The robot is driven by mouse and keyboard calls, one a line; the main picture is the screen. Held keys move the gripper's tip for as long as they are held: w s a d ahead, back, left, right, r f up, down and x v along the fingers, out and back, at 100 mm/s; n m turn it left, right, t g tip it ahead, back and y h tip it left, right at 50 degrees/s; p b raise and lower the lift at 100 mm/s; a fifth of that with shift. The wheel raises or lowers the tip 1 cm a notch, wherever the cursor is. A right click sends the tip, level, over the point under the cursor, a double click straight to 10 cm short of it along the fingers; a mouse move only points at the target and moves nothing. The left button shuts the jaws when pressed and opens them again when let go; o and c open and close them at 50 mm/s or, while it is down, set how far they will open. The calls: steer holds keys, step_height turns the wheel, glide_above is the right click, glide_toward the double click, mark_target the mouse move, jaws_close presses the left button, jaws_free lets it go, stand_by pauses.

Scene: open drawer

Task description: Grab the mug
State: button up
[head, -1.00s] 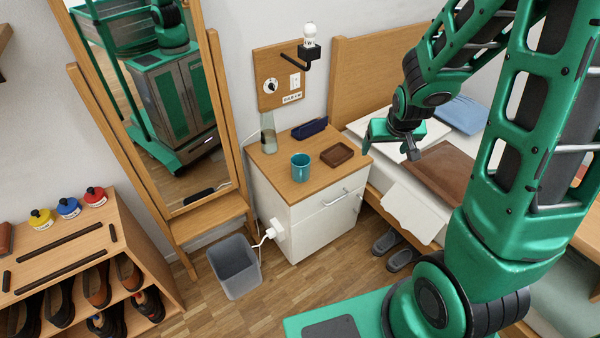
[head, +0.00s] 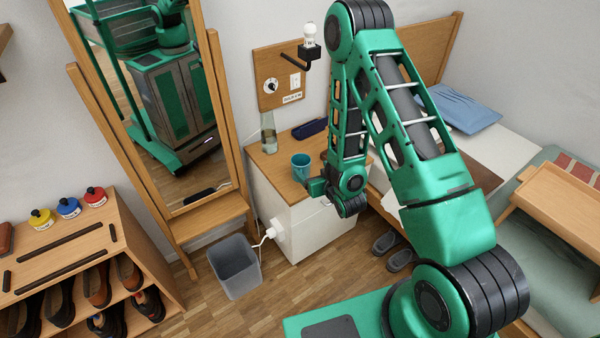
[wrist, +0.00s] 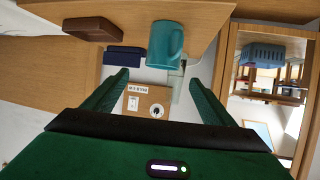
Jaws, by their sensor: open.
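The teal mug (head: 300,167) stands upright on the wooden top of the white nightstand, near its front edge. In the wrist view the mug (wrist: 164,45) appears ahead of my fingers, toward the top of the picture, with its handle visible. My gripper (wrist: 157,82) is open and empty, its two green fingers spread apart. In the head view my gripper (head: 314,187) is close to the mug, on its front right side. No clear contact with the mug shows.
A dark blue case (head: 310,129) and a glass bottle (head: 268,132) stand behind the mug. A brown tray (wrist: 93,28) is beside it, mostly hidden by my arm in the head view. The mirror (head: 209,110) and grey bin (head: 235,266) are to the left.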

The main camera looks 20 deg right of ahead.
steer(key=a, duration=0.1)
glide_toward(298, 158)
steer(key=shift+w+a, duration=0.2)
steer(key=shift+a, duration=0.2)
steer(key=shift+d+x, duration=0.2)
steer(key=shift+x, duration=1.15)
steer(key=shift+d+x, duration=0.15)
steer(key=shift+x, duration=1.2)
steer(key=c, duration=1.3)
steer(key=shift+c, duration=0.2)
